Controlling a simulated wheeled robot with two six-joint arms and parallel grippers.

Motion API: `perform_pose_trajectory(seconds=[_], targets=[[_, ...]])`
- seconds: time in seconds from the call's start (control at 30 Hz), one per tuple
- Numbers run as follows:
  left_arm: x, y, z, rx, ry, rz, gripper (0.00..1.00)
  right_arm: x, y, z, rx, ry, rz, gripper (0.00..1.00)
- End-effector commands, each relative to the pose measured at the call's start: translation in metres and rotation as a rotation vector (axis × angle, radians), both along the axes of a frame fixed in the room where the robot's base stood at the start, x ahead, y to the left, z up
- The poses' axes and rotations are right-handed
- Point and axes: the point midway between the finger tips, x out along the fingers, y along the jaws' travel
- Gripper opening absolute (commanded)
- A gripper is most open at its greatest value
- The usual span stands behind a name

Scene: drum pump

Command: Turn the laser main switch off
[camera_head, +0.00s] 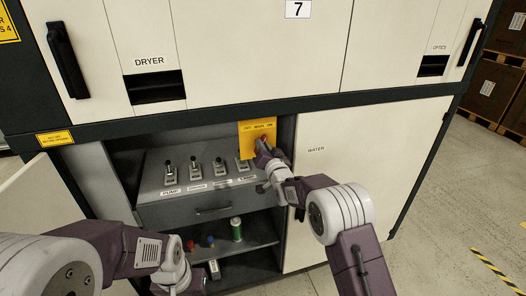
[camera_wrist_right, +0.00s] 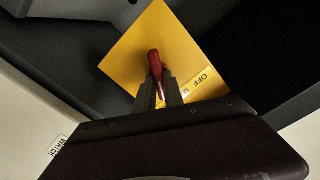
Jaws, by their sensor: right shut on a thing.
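The main switch is a red handle on a yellow plate (camera_head: 258,128) at the right of the open cabinet bay. My right gripper (camera_head: 263,146) is at the plate, over the handle. In the right wrist view, the red handle (camera_wrist_right: 154,65) stands between the two fingers of my right gripper (camera_wrist_right: 157,82), which is shut on it. The yellow plate (camera_wrist_right: 130,50) lies behind, with an "OFF" label near its right edge. My left gripper (camera_head: 180,290) is low at the bottom edge of the head view, and its fingers are not clear.
A grey panel with several toggle levers (camera_head: 195,165) sits left of the switch. Below it, a shelf holds a green can (camera_head: 236,229) and small red and blue items. An open cabinet door (camera_head: 38,205) stands at left; the "WATER" door (camera_head: 350,170) is at right.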

Motion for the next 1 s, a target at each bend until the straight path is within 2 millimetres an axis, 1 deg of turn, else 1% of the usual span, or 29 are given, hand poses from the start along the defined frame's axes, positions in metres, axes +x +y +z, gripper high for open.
perform_pose_trajectory(seconds=[0.03,0.3,0.7,1.0], targets=[[0.0,0.0,-0.011,0.0,0.0,0.0,0.36,0.0,0.0,-0.005,-0.041,-0.014,0.0,0.0],[0.0,0.0,-0.037,0.0,0.0,0.0,0.36,-0.001,0.002,-0.003,-0.287,-0.088,0.0,0.0],[0.0,0.0,-0.069,0.0,0.0,0.0,0.36,-0.001,0.005,-0.002,-0.651,-0.194,-0.001,0.0],[0.0,0.0,-0.088,0.0,0.0,0.0,0.36,-0.002,0.007,-0.002,-0.916,-0.272,-0.001,0.0]])
